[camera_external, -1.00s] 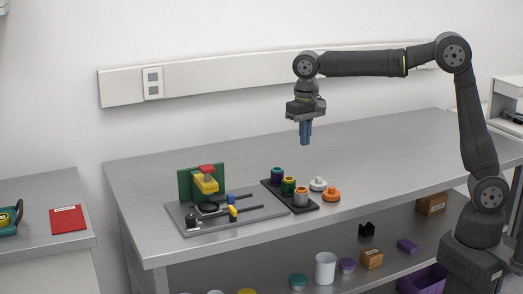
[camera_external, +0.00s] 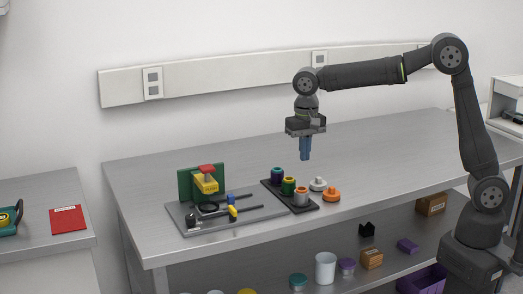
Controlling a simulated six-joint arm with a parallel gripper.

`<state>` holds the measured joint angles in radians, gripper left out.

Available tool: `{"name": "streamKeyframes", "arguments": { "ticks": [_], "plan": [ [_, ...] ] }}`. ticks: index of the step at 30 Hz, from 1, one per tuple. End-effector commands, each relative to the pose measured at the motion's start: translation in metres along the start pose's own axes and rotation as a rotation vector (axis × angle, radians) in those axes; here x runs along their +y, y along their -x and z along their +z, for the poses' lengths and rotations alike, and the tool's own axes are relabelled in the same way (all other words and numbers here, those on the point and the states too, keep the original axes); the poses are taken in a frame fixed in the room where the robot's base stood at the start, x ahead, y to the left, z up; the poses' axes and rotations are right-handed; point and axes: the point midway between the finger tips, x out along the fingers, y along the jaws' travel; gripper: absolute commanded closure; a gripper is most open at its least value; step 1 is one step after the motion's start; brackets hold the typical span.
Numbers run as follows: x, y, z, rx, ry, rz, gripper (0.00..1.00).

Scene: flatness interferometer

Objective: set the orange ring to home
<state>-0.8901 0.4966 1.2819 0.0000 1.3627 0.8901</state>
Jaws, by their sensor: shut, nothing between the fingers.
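My gripper (camera_external: 305,156) is shut and empty, pointing straight down in the air above the bench, above and behind the dark block. On the block (camera_external: 311,207) stand several short cylinders in a row: a purple one (camera_external: 277,174), a green one (camera_external: 288,186) and a pale one with an orange band at its top (camera_external: 301,196). That orange band looks like a ring; its markings are too small to read. A separate orange knobbed piece (camera_external: 331,195) lies on the bench right of the block. My gripper touches none of these.
A white knobbed piece (camera_external: 318,184) sits behind the orange one. Left of the block is a grey base plate (camera_external: 240,218) with a green upright (camera_external: 186,184), a yellow part (camera_external: 206,184) with a red top and dark rods. The bench's right side is clear.

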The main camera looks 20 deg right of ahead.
Motion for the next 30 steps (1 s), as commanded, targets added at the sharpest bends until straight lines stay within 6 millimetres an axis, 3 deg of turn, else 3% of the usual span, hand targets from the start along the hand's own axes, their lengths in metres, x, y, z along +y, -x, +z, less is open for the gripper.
{"name": "streamKeyframes", "arguments": {
  "ticks": [6, 13, 18, 30],
  "plan": [
    [0.001, -0.049, 0.001, -0.003, 0.000, 0.004, 1.00],
    [0.000, -0.084, 0.000, -0.002, 0.001, 0.002, 1.00],
    [0.000, -0.095, 0.000, 0.000, 0.001, 0.000, 1.00],
    [0.000, -0.099, 0.000, -0.001, 0.001, 0.001, 1.00]
  ]
}}
